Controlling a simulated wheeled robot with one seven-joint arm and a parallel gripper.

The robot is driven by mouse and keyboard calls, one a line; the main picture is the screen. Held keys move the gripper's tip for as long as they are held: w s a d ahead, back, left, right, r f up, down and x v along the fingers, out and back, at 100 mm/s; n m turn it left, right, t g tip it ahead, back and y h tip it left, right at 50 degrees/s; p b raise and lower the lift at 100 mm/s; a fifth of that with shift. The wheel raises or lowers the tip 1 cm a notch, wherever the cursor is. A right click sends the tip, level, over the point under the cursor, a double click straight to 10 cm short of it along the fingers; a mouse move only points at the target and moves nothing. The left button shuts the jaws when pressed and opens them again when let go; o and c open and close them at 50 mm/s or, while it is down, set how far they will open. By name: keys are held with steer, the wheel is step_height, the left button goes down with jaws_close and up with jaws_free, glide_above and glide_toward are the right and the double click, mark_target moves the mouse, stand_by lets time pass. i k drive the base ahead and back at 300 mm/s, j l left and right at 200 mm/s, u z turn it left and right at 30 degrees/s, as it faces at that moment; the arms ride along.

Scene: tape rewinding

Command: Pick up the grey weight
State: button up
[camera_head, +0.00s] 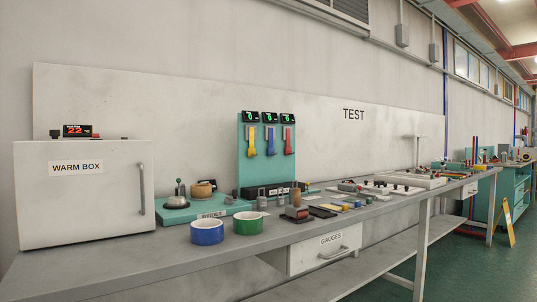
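Small grey upright pieces stand near the middle of the long grey bench: one at the left (262,199), one beside it (280,198) and one by the red-topped device (296,196). They are small in this view, and I cannot tell for sure which is the grey weight. None is being held by anything visible. My gripper is not in view.
A blue-sided ring (207,232) and a green-sided ring (248,223) sit at the bench's front edge. A red-topped dark device (297,214) is right of them. A white WARM BOX (85,205) stands left. The bench's front left (130,268) is clear.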

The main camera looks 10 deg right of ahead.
mark_target(261, 200)
steer(key=i+l+u, duration=0.15)
steer(key=l+u, duration=0.2)
steer(key=l, duration=0.5)
steer(key=l+u, duration=0.3)
steer(key=l, duration=0.55)
steer(key=l+u, duration=0.35)
steer(key=l, duration=0.55)
